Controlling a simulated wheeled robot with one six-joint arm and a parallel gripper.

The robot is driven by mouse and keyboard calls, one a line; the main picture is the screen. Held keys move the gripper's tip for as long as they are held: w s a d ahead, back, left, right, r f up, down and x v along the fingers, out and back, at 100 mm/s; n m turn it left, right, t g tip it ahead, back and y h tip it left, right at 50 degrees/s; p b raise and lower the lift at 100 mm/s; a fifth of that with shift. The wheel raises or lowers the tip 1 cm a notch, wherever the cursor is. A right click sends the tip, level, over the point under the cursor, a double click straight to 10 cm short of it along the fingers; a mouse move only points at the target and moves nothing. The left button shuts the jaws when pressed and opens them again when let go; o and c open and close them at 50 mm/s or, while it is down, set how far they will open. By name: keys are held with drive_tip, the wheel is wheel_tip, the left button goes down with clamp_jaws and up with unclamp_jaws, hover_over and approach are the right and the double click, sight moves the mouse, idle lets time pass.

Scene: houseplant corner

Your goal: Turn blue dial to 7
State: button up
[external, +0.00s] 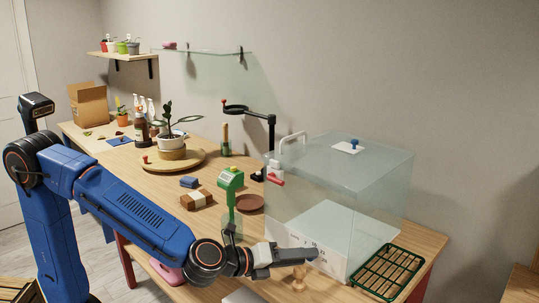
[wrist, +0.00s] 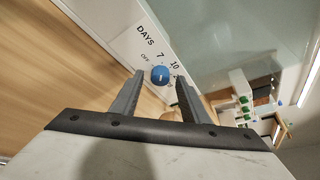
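The blue dial (wrist: 160,74) is round and sits on a white panel printed DAYS, with OFF, 7 and 10 legible around it; another mark near the right finger is hard to read. A small pale mark shows on the dial, but I cannot tell which label it points at. My gripper (wrist: 159,77) is open, with one finger on each side of the dial; contact cannot be told. In the external view my gripper (external: 306,254) is at the front white panel (external: 333,266) of the glass case (external: 340,192), and the dial is hidden there.
A blue knob (external: 354,142) on a white plate is on the case's top. A red handle (external: 275,179) is at its left side. A green tray (external: 390,271) is right of the case. A green device (external: 231,180) and brown saucer (external: 250,203) stand left.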

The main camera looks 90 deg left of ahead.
drive_tip(key=shift+s, duration=0.1)
drive_tip(key=v, duration=1.7)
drive_tip(key=shift+s, duration=0.1)
drive_tip(key=s+a+f+n+g, duration=0.3)
drive_tip(key=s+a+f+n, duration=0.2)
drive_tip(key=s+a, duration=0.25)
drive_tip(key=s+a+f+n+g, duration=0.3)
drive_tip(key=s+a+f+n, duration=0.2)
drive_tip(key=s+a, duration=0.25)
drive_tip(key=s+d+f+n+g+h, duration=0.1)
drive_tip(key=s+d+f+n+h, duration=0.1)
drive_tip(key=s, duration=0.6)
drive_tip(key=s+d+f+n+g+h, duration=0.1)
drive_tip(key=s+d+f+n+h, duration=0.1)
drive_tip(key=s+f+n+h, duration=0.2)
drive_tip(key=s+f+n, duration=0.3)
drive_tip(key=s+n, duration=0.1)
drive_tip(key=s, duration=0.1)
drive_tip(key=shift+d+f+n+g, duration=0.2)
drive_tip(key=shift+f+n+g, duration=0.15)
drive_tip(key=shift+n+g, duration=0.05)
drive_tip(key=shift+c, duration=0.2)
